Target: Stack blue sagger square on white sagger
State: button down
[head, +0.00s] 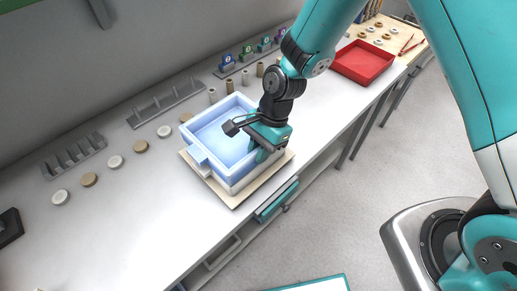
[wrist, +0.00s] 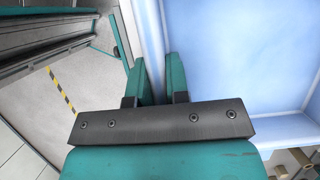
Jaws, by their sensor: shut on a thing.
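The blue sagger (head: 222,136) is an open, square, light-blue tray in the middle of the head view. The white sagger (head: 237,186) shows only as a pale band under its near side; the rest is hidden. The blue sagger appears to sit on or just above it; I cannot tell whether they touch or how squarely they line up. My gripper (head: 263,154) is shut on the blue sagger's right wall. In the wrist view, the fingers of my gripper (wrist: 157,75) straddle that wall, with the blue sagger's floor (wrist: 235,50) to the right.
A beige board (head: 233,200) lies under the saggers near the bench's front edge. Grey racks (head: 165,103) and several small round discs (head: 89,180) lie behind and left. A red tray (head: 362,63) stands at the far right.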

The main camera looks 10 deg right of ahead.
jog(key=shift+f, duration=0.1)
jog(key=c, duration=1)
grip_release()
jog(key=b+v, duration=0.2)
jog(key=v, duration=1.5)
jog(key=shift+d+r, duration=0.2)
jog(key=shift+r, duration=0.05)
